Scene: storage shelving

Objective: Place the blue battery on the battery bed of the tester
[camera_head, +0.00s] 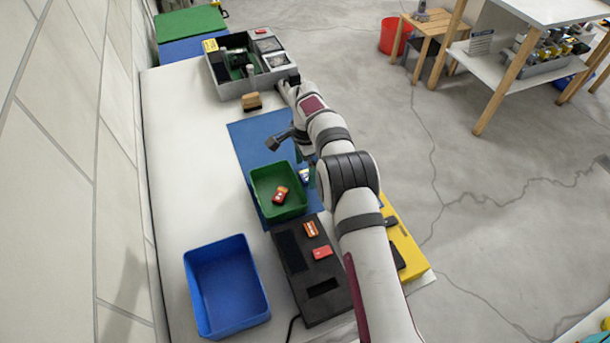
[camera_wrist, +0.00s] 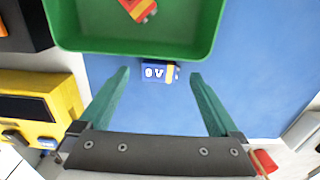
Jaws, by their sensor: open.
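The blue battery (camera_wrist: 156,72), marked 9V with a yellow end, lies on the blue mat beside the green bin; it shows small in the head view (camera_head: 304,175). My gripper (camera_wrist: 160,75) is open and empty, with its teal fingertips on either side of the battery in the wrist view. I cannot tell the height of the fingertips above it. In the head view my arm hides most of the gripper. A yellow device (camera_head: 407,246), which looks like the tester, is partly hidden behind my arm; it also shows in the wrist view (camera_wrist: 62,94). Its battery bed is not clear.
The green bin (camera_head: 259,188) holds red batteries and stands close to the blue battery. A black device (camera_head: 296,273) with orange and red batteries on it lies near the tester. A blue bin (camera_head: 192,290) and a grey organizer (camera_head: 232,90) stand on the table. The blue mat (camera_head: 246,139) has free room.

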